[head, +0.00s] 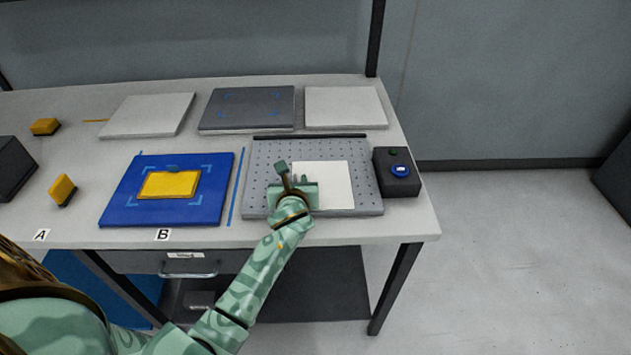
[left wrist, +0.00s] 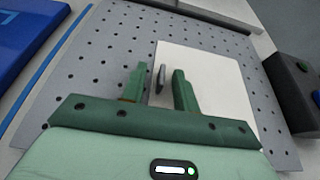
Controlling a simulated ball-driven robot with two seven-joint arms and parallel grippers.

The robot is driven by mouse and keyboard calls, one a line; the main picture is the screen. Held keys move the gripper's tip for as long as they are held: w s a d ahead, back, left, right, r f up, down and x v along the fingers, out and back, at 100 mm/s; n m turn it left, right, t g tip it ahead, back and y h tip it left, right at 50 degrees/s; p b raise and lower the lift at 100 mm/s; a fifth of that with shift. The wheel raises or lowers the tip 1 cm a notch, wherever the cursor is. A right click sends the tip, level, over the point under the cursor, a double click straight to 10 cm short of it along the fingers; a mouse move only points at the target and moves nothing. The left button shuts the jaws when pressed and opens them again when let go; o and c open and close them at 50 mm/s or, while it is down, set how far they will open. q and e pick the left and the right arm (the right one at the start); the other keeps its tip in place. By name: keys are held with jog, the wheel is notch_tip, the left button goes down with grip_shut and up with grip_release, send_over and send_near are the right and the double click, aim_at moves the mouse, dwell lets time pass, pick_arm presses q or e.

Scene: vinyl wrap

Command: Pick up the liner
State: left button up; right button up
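The liner looks to be the white square sheet (head: 332,184) lying flat on the grey perforated plate (head: 262,160); the sheet also shows in the left wrist view (left wrist: 215,85). A small dark upright tab (left wrist: 160,78) stands at the sheet's left edge. My left gripper (head: 293,180) is over the sheet's left edge. In the left wrist view its two green fingers (left wrist: 160,88) are apart, with the tab between them and a gap on either side. The gripper covers part of the sheet's near left side. My right gripper is not in view.
A blue board (head: 120,206) with a yellow block (head: 168,185) lies to the left. A black box with buttons (head: 397,184) stands right of the plate. White and dark panels (head: 246,107) lie behind. The table's front edge is close.

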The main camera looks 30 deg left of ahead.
pick_arm(q)
jog(key=shift+s+d+r, duration=0.2)
grip_shut()
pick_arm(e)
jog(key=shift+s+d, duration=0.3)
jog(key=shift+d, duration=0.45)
